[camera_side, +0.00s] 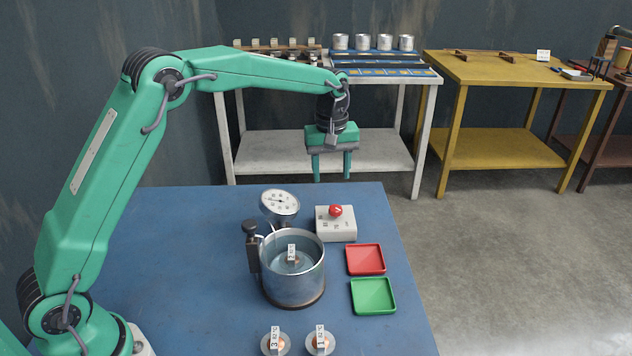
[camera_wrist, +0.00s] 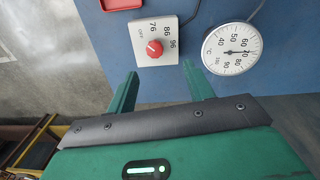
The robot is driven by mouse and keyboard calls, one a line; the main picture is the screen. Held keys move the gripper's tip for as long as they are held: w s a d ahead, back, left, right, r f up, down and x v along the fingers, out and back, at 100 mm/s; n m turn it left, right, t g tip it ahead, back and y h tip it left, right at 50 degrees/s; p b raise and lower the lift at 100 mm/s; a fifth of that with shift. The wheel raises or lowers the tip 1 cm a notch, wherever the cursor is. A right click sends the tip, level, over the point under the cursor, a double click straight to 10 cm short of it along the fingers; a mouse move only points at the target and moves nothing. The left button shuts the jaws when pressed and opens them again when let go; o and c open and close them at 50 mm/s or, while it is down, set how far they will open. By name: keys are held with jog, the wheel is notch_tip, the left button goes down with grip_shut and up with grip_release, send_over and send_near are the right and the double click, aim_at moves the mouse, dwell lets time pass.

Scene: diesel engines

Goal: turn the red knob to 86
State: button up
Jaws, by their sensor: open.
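The red knob (camera_side: 336,211) sits on top of a pale control box (camera_side: 337,230) on the blue table. In the wrist view the knob (camera_wrist: 154,48) is seen from above, with OFF, 76, 86 and 96 printed around it on the box (camera_wrist: 147,60). A small light mark shows on the knob, but I cannot tell which label it points to. My gripper (camera_side: 331,178) is open and empty, fingers down, above and beyond the knob in the side view. In the wrist view its fingers (camera_wrist: 160,72) are apart, just below the box, not touching the knob.
A round dial thermometer (camera_side: 279,204) stands left of the box; it also shows in the wrist view (camera_wrist: 232,48). A metal pot (camera_side: 292,285) of liquid holds a tagged item. A red tray (camera_side: 366,259), a green tray (camera_side: 373,295) and two tagged discs are nearer the front.

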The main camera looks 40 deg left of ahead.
aim_at(336, 207)
jog(key=shift+w+d+f+n, duration=0.1)
jog(key=shift+w+f+n, duration=0.1)
jog(key=shift+w+f, duration=0.4)
jog(key=shift+w+d+f+n, duration=0.1)
jog(key=shift+w+f+n, duration=0.15)
jog(key=shift+f, duration=0.5)
jog(key=shift+f, duration=3.9)
jog(key=c, duration=1)
